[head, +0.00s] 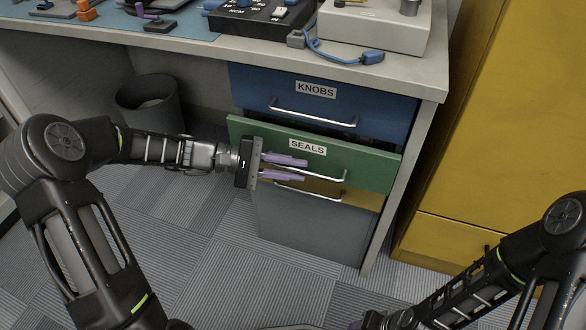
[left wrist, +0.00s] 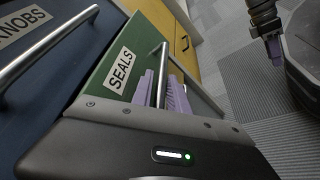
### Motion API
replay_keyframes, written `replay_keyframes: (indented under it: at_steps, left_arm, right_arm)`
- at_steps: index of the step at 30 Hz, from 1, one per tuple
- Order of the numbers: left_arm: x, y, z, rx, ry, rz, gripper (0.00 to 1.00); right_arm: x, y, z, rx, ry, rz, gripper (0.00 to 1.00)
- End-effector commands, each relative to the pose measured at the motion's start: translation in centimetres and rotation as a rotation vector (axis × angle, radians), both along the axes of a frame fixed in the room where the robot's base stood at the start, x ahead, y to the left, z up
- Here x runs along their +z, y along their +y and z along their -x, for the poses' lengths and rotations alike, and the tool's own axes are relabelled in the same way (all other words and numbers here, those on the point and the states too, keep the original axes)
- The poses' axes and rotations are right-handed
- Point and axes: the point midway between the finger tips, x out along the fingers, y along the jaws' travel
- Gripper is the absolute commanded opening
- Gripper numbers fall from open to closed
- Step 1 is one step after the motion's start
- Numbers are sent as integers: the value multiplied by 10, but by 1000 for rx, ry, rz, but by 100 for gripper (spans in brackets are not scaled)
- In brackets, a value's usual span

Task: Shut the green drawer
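The green drawer (head: 368,164), labelled SEALS, stands a little way out of the cabinet. It also shows in the left wrist view (left wrist: 140,48). Its silver bar handle (head: 335,181) runs across its front, and the left wrist view shows the bar (left wrist: 162,62) passing between my left gripper's purple fingers. My left gripper (head: 303,168) reaches in from the left, one finger above the bar and one below. The fingers lie close to the bar and look closed on it; exact contact is partly hidden.
The blue KNOBS drawer (head: 360,108) is above, and a yellow drawer (head: 362,196) shows below the green one. A yellow cabinet (head: 520,140) stands close on the right. A dark bin (head: 150,105) is under the desk. Carpet in front is clear.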

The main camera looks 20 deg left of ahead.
Motion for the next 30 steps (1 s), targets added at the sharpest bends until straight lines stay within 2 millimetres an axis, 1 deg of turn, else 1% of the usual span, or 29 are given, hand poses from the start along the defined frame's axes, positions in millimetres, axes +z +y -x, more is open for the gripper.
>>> replay_keyframes:
  at_steps: [2,9,30]
  left_arm:
    - [0,0,0,0,0,0,19]
    - [0,0,0,0,-1,0,0]
    - [0,1,0,0,-1,0,0]
  right_arm:
    - [0,0,0,0,0,0,42]
    - [0,0,0,0,0,0,42]
    - [0,0,0,0,0,0,42]
